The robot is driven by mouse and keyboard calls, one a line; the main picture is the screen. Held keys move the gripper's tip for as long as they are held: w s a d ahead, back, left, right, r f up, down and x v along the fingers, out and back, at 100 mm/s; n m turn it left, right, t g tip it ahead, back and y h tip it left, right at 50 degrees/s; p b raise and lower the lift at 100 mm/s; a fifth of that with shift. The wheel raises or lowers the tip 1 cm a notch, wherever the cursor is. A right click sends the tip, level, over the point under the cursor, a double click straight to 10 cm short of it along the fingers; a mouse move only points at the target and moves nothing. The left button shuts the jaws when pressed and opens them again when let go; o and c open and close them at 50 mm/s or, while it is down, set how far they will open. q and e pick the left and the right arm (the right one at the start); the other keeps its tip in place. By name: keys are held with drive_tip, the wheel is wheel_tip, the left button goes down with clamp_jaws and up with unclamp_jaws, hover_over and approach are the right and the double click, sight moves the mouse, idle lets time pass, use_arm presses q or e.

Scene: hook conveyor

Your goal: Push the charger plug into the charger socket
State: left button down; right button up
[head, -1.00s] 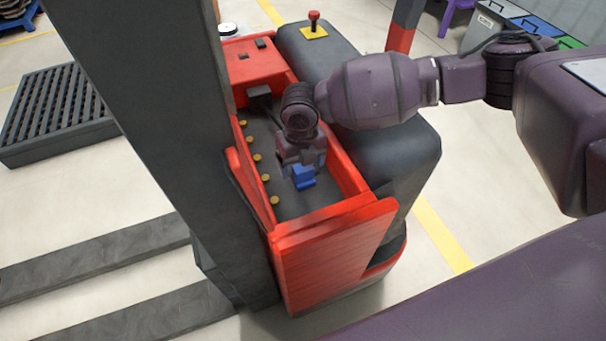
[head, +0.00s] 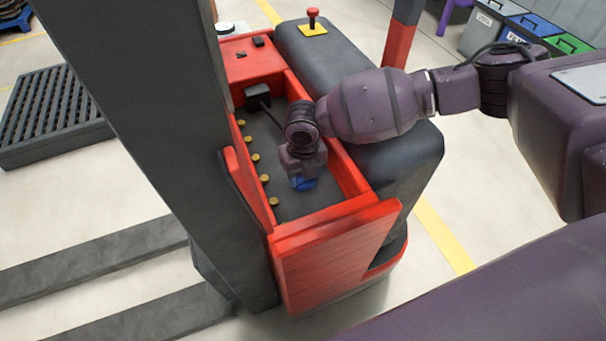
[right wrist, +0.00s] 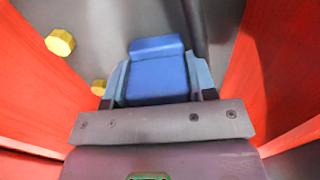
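A blue block, which looks like the charger plug (head: 305,185), lies low in the red-walled tray of a truck. It shows larger in the right wrist view (right wrist: 157,75). My right gripper (head: 304,180) points down over it and hides most of it in the head view. In the right wrist view its two fingers (right wrist: 158,84) flank the block closely, one on each side. I cannot tell whether they grip it. A black box (head: 257,95) with a dark cable stands at the tray's far end. I cannot tell which part is the charger socket. My left gripper is not in view.
Red tray walls (head: 350,170) stand close on both sides of the gripper. Several yellow knobs (head: 256,157) line the tray's left side. A dark mast (head: 150,120) rises left of the tray, and a red button (head: 313,13) stands behind.

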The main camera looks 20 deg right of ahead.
drive_tip(key=shift+c, duration=1.1)
wheel_tip(320, 180, up, 20)
drive_tip(key=p, duration=0.3)
drive_tip(key=shift+p, duration=0.35)
